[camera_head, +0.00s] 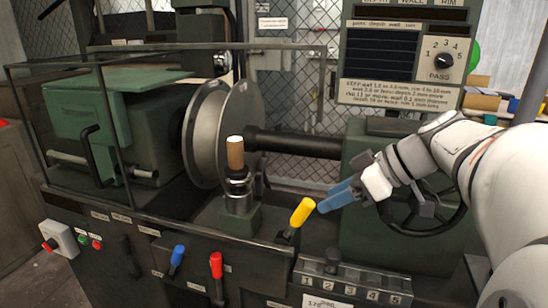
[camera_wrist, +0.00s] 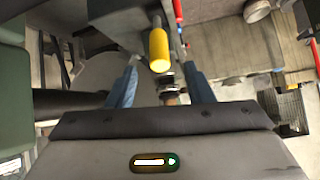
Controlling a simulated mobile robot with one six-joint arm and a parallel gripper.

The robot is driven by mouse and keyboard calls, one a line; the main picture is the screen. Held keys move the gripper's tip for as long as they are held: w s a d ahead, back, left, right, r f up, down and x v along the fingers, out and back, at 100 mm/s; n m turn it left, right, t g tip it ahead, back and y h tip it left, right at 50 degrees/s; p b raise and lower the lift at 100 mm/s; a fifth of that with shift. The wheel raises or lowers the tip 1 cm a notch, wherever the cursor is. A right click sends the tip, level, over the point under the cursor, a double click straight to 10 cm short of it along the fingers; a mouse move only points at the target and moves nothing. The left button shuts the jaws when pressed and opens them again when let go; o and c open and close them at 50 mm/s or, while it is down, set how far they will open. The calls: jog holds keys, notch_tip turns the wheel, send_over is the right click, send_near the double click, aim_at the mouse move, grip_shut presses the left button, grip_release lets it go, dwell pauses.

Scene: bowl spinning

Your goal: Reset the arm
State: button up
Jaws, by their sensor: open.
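My gripper (camera_head: 328,204) is at the right of centre in the head view, just right of a lever with a yellow handle (camera_head: 302,212). Its blue fingers point left toward the handle. In the wrist view the two blue fingers stand wide apart, and the yellow handle (camera_wrist: 159,50) shows in the space between their tips. The fingers do not appear to touch it. My white arm comes in from the right side of the head view.
A spinning lathe carries a large metal disc (camera_head: 208,133). A post with a wooden top (camera_head: 235,153) stands before it. Blue (camera_head: 178,255) and red (camera_head: 216,265) levers are on the front. A handwheel (camera_head: 428,214) and PASS dial panel (camera_head: 443,60) are at right.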

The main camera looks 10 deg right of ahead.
jog(key=s+a+r+m+g+h+p, duration=0.1)
jog(key=s+m+h+p, duration=0.3)
jog(key=p, duration=0.6)
jog(key=s+a+r+m+g+h+p, duration=0.1)
jog(key=s+r+m+h+p, duration=0.3)
jog(key=p, duration=0.7)
jog(key=s+m, duration=0.2)
jog(key=s, duration=0.1)
jog(key=shift+m+h, duration=0.3)
jog(key=shift+m, duration=0.1)
